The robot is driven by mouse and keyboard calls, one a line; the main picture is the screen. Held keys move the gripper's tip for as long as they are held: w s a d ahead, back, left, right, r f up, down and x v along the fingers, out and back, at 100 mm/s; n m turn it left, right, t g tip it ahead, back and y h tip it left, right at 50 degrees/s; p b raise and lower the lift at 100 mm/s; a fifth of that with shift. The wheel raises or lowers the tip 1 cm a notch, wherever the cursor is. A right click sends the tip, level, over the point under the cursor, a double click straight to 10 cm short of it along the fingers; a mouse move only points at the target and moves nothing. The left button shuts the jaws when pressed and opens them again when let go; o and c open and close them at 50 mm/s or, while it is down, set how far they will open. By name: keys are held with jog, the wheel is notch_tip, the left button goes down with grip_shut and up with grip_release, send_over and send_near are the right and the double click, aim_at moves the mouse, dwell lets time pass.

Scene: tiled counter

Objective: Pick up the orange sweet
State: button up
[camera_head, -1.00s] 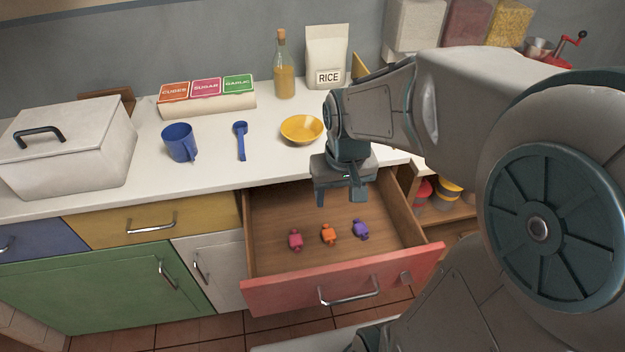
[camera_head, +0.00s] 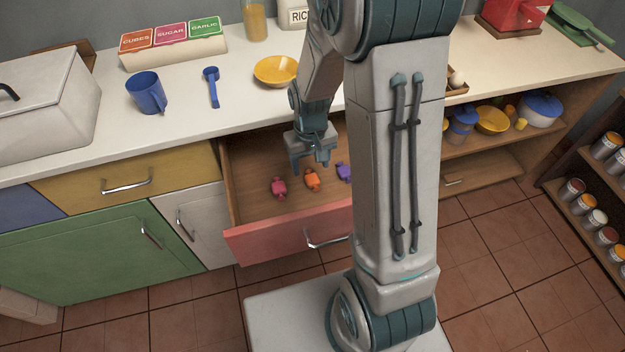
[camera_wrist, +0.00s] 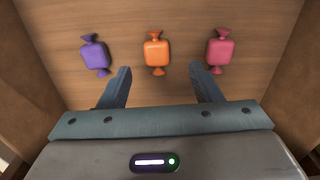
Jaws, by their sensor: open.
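The orange sweet (camera_head: 312,180) lies on the wooden floor of the open drawer (camera_head: 250,241), between a pink sweet (camera_head: 279,187) and a purple sweet (camera_head: 344,171). In the wrist view the orange sweet (camera_wrist: 156,53) is in the middle, with the purple sweet (camera_wrist: 95,55) to its left and the pink sweet (camera_wrist: 220,51) to its right. My gripper (camera_head: 311,168) is open and empty above the drawer. In the wrist view my gripper (camera_wrist: 160,78) has its fingers spread to either side of the orange sweet's line, with the sweet beyond the tips.
The drawer's side walls flank my gripper. The white counter (camera_head: 190,80) above holds a blue mug (camera_head: 147,93), a blue scoop (camera_head: 212,88) and a yellow bowl (camera_head: 276,71). My own arm hides the drawer's right part in the head view.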

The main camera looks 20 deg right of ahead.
aim_at(312, 178)
jog(key=shift+w+d+f, duration=0.1)
jog(key=shift+d+f, duration=0.05)
jog(key=shift+f, duration=1.3)
jog(key=shift+d+f, duration=0.1)
jog(key=shift+f, duration=1.3)
jog(key=c, duration=1.1)
